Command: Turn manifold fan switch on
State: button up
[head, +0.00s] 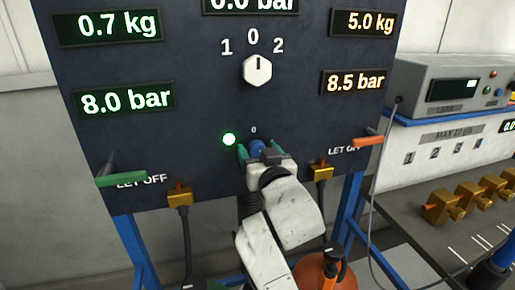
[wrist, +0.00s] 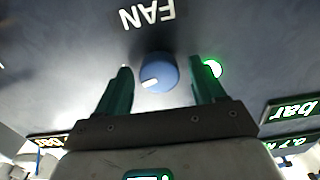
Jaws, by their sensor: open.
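The fan switch is a round blue knob on the dark panel; it shows in the wrist view (wrist: 158,70) and partly in the head view (head: 256,146). In the wrist view, a white mark on it points to the lower left, and an upside-down "FAN" label is beyond it. A small "0" is above it in the head view. My gripper (head: 259,151) is open, with its green fingers on either side of the knob; it also shows in the wrist view (wrist: 160,66). Gaps show between fingers and knob; contact is not visible.
A lit green lamp (head: 229,139) is just left of the knob. A white selector knob (head: 257,71) is above, at 0. Green (head: 121,179) and orange (head: 354,142) lever handles stick out at the panel's sides. Brass fittings (head: 179,195) with hoses hang along the lower edge.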

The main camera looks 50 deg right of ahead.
jog(key=shift+w+d, duration=0.2)
jog(key=shift+w, duration=0.1)
jog(key=shift+c, duration=0.2)
jog(key=c, duration=1)
jog(key=shift+f+m+b, duration=0.1)
jog(key=shift+m+b, duration=0.85)
jog(key=shift+m, duration=0.45)
jog(key=shift+c, duration=0.2)
jog(key=shift+r, duration=0.2)
jog(key=o, duration=1.1)
jog(key=shift+f, duration=0.1)
